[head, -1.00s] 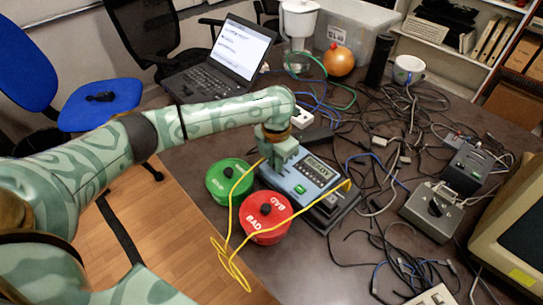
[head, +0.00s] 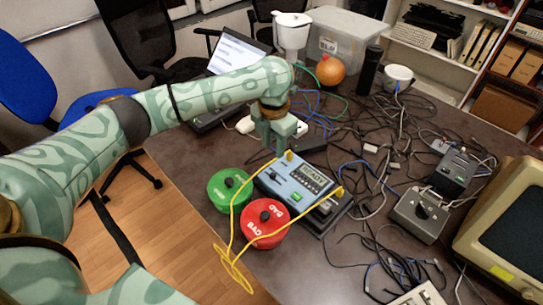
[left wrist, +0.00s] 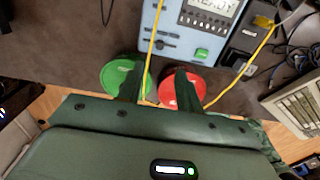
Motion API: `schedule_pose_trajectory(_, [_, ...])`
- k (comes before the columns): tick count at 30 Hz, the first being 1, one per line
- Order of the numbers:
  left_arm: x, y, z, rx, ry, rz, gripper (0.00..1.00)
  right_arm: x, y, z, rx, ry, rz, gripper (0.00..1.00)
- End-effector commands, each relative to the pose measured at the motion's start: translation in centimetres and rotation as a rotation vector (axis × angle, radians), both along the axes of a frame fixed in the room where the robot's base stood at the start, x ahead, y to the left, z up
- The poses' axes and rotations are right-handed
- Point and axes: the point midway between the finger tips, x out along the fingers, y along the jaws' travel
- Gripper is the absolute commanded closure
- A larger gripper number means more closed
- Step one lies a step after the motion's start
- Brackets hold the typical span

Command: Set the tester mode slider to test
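The blue tester (head: 285,186) lies on the dark table, its display reading READY, with a green button (head: 297,197) on its face. It also shows in the left wrist view (left wrist: 184,50); small dark slider controls (left wrist: 160,42) sit left of the green button. Their labels are too small to read, so I cannot tell the mode slider's setting. My left gripper (head: 278,145) hangs by the tester's far left end, apparently above it. In the left wrist view its two fingers (left wrist: 158,88) stand apart with nothing held between them. My right gripper is not in view.
A green lidded tub (head: 222,190) and a red BAD tub (head: 258,233) stand before the tester. A yellow cable (head: 233,240) loops from the tester over them. Tangled cables and a grey box (head: 418,214) lie to the right; a laptop (head: 235,58) stands behind my arm.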

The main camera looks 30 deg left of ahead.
Motion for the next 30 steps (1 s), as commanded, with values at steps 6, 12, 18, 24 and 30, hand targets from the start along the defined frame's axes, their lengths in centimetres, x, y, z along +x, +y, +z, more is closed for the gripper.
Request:
schedule_pose_trajectory(6, [0.0,0.0,4.4,0.000,-0.002,0.000,0.65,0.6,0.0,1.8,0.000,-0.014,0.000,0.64])
schedule_pose_trajectory(12, [0.0,0.0,5.2,0.000,0.001,0.001,0.65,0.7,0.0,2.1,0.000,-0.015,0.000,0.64])
schedule_pose_trajectory(18, [0.0,0.0,5.1,0.001,0.002,0.001,0.65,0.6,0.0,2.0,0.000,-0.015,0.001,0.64])
schedule_pose_trajectory(24, [0.0,0.0,5.1,0.001,0.002,0.001,0.65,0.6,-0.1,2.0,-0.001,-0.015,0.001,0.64])
schedule_pose_trajectory(30, [-1.6,-2.6,2.1,-0.021,-0.019,0.084,0.65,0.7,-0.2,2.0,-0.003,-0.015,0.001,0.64])
